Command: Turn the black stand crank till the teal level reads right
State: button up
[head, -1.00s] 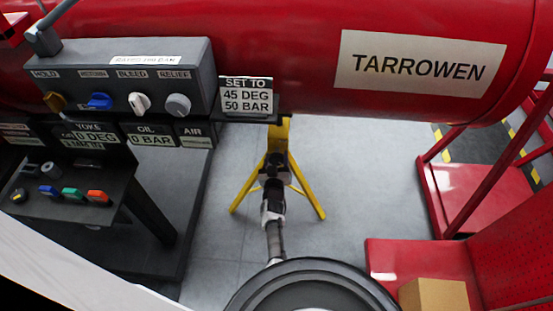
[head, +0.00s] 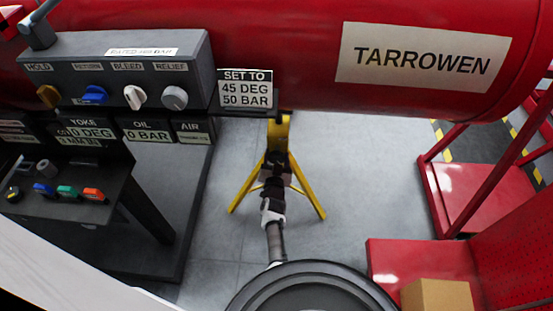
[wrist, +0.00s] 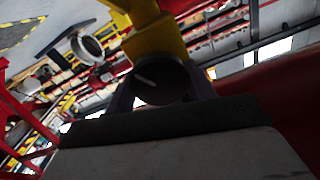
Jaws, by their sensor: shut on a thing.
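The yellow stand (head: 279,134) stands on the grey floor below the red tank, its legs spread. The dark crank (head: 274,160) is small at its upper middle, partly hidden by my gripper (head: 274,180). In the wrist view a dark round crank end with a pale line (wrist: 150,76) sits between the fingers of my gripper (wrist: 163,92), in front of the yellow stand (wrist: 155,38). My gripper is shut on it. I cannot make out a teal level in either view.
A grey control box (head: 130,70) with several knobs is at the left, above dark readouts showing 0 DEG and 0 BAR. A sign (head: 246,88) reads SET TO 45 DEG, 50 BAR. A cardboard box (head: 437,295) lies at lower right. The floor around the stand is clear.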

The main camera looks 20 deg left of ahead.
jog(key=m+b, duration=0.2)
jog(key=m, duration=0.4)
jog(key=shift+d+f, duration=0.1)
dwell(0.4)
jog(key=o, duration=1)
